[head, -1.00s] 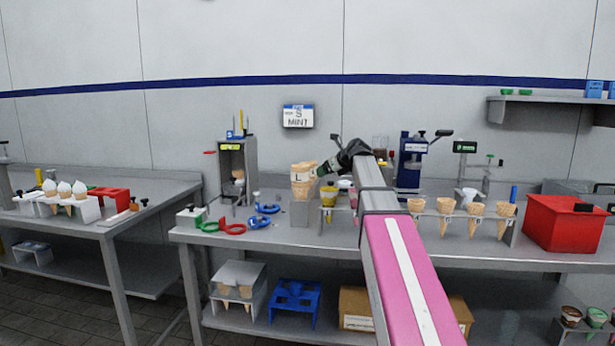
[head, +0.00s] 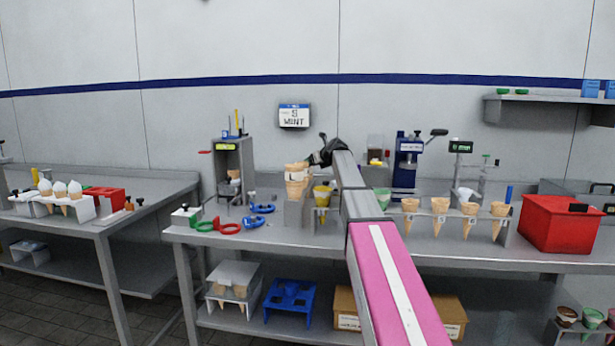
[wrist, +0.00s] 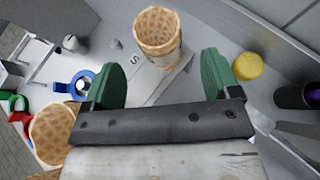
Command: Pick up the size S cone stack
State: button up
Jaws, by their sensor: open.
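In the wrist view, a tan waffle cone stack (wrist: 160,42) stands upright on a light grey stand (wrist: 157,82) marked S. My gripper (wrist: 163,70) is open, with its two green finger pads apart. The cone stack shows ahead of the gap between the pads, and nothing is held. In the head view my gripper (head: 316,158) is small and dark, just behind and right of a cone stack (head: 294,182) on the middle table. The S stack cannot be clearly made out there.
Another cone stack (wrist: 52,132) is close to the gripper's left in the wrist view. A yellow round thing (wrist: 248,65) lies to the right, near a dark cup (wrist: 298,95). Blue rings (head: 258,214) lie left of the stand on the table (head: 330,243).

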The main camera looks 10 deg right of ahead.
jog(key=w, duration=0.1)
jog(key=w+a, duration=0.1)
jog(key=w, duration=0.1)
jog(key=w+a+f, duration=0.1)
jog(key=w, duration=0.1)
jog(key=shift+a, duration=0.2)
jog(key=shift+w+a+f, duration=0.15)
jog(key=shift+f, duration=0.1)
jog(key=c, duration=0.8)
